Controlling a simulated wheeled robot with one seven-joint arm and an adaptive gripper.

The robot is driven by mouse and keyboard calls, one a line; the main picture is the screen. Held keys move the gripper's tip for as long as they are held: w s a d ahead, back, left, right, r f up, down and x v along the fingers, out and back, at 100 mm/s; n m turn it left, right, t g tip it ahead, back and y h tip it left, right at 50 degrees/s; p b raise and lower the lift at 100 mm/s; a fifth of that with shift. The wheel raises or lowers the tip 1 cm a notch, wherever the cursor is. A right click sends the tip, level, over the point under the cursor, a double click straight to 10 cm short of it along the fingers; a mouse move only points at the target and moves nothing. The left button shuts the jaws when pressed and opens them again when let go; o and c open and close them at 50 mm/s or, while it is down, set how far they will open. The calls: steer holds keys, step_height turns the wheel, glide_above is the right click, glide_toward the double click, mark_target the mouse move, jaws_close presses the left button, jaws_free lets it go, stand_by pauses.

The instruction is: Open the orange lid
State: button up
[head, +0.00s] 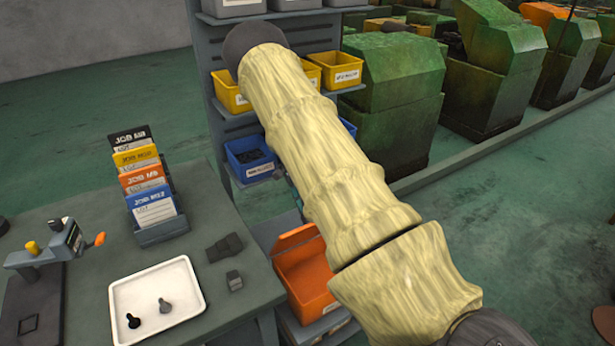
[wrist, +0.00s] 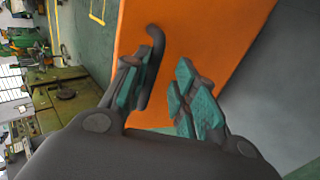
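The orange lid (wrist: 195,40) fills the middle of the wrist view as a broad flat panel. A dark, hooked handle (wrist: 153,68) stands out from its face. My gripper (wrist: 168,88) is open, with teal finger pads apart in front of the panel. The handle is right beside the left finger, on its inner side. I cannot tell whether they touch. The right finger is apart from the handle. In the head view my arm hides most of my gripper. An orange box (head: 306,274) shows there beside the bench; I cannot tell whether it carries this lid.
A grey bench (head: 60,200) at left bears a white tray (head: 180,275) with dark bolts and a card rack (head: 163,232). A shelf with yellow bins (head: 340,72) and a blue bin (head: 248,160) stands behind my arm. Green machines (head: 395,90) line the back.

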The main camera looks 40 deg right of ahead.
steer(key=shift+o, duration=0.9)
steer(key=shift+w+f, duration=0.35)
steer(key=shift+f, duration=0.4)
steer(key=shift+s+r, duration=0.1)
steer(key=shift+r, duration=0.2)
steer(key=shift+r, duration=0.1)
